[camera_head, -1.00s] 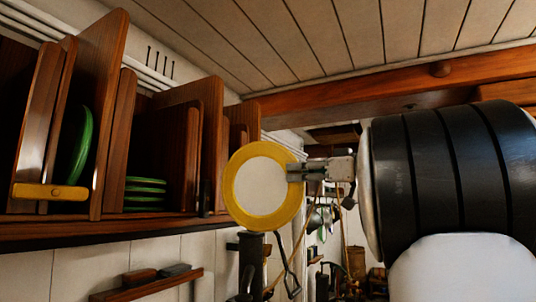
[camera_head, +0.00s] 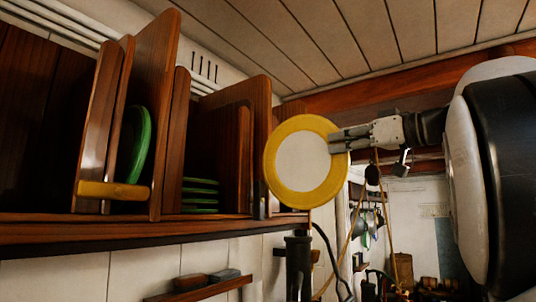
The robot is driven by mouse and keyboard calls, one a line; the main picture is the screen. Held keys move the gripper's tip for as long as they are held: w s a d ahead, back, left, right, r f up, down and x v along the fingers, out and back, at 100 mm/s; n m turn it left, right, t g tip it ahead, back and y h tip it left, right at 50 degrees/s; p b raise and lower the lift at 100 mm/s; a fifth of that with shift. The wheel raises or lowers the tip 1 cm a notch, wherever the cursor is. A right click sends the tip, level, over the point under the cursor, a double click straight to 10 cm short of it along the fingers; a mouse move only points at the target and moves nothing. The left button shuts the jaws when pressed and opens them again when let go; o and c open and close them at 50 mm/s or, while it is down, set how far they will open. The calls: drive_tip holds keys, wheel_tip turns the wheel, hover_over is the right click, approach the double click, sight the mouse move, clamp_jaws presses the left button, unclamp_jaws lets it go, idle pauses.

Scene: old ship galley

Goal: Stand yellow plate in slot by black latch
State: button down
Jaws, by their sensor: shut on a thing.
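The yellow plate (camera_head: 277,160) has a yellow rim and a white centre. It is upright with its face toward the camera. My gripper (camera_head: 338,141) is shut on its right edge and holds it in the air, in front of the right end of the wooden rack (camera_head: 100,231). A small black latch (camera_head: 260,199) stands upright at the rack's front edge, just left of the plate. The plate hides part of the rack's right end, so I cannot tell how far apart they are in depth. A yellow latch (camera_head: 113,190) lies across the left slot.
A green plate (camera_head: 134,145) stands in the left slot, and several green plates (camera_head: 200,195) lie stacked in the middle slot. Tall wooden dividers (camera_head: 153,110) separate the slots. A small shelf (camera_head: 197,289) and a dark post (camera_head: 298,268) are below.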

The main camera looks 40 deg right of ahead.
sight(316, 146)
drive_tip(key=shift+w+a+b, duration=0.25)
drive_tip(key=shift+w+a, duration=0.15)
drive_tip(key=shift+w, duration=0.65)
drive_tip(key=shift+w+a+b, duration=0.2)
drive_tip(key=shift+w+a, duration=0.2)
drive_tip(key=shift+w, duration=0.65)
drive_tip(key=shift+w+a+b, duration=0.25)
drive_tip(key=shift+w+a, duration=0.15)
drive_tip(key=shift+w, duration=0.65)
drive_tip(key=shift+w, duration=0.1)
drive_tip(key=shift+w+a+f+b, duration=0.1)
drive_tip(key=shift+w+a+b, duration=0.3)
drive_tip(key=shift+w, duration=0.8)
drive_tip(key=shift+w+a+b, duration=0.4)
drive_tip(key=shift+w+a, duration=0.05)
drive_tip(key=shift+w, duration=0.7)
drive_tip(key=shift+w+a+f+b, duration=0.1)
drive_tip(key=shift+w+a+b, duration=0.3)
drive_tip(key=shift+w, duration=0.8)
drive_tip(key=shift+w, duration=0.15)
drive_tip(key=shift+w+a+r+b, duration=0.15)
drive_tip(key=shift+w+a, duration=0.3)
drive_tip(key=shift+w, duration=0.75)
drive_tip(key=shift+w+a+f+b, duration=0.1)
drive_tip(key=shift+w+a, duration=0.4)
drive_tip(key=shift+w, duration=0.65)
drive_tip(key=shift+w+a+r+b, duration=0.15)
drive_tip(key=shift+w+a, duration=0.3)
drive_tip(key=shift+w, duration=0.75)
drive_tip(key=shift+f, duration=0.1)
